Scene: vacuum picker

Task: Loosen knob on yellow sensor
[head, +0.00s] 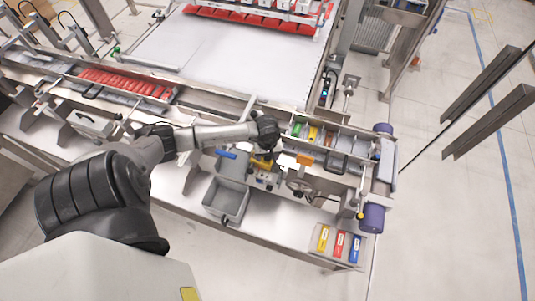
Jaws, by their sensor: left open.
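My left arm comes in from the left and reaches over the workbench. Its gripper (268,152) is open and points down at the crowded middle of the bench. A small yellow part (261,164), which may be the yellow sensor, sits right beside and below the gripper. I cannot tell whether they touch. The knob is too small or hidden behind the gripper to make out. My right gripper is not in view.
A grey bin (227,200) stands just left of the small fixtures. Yellow, red and blue packs (340,244) lie at the bench's front right corner. A conveyor (130,83) with red parts runs along the back left.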

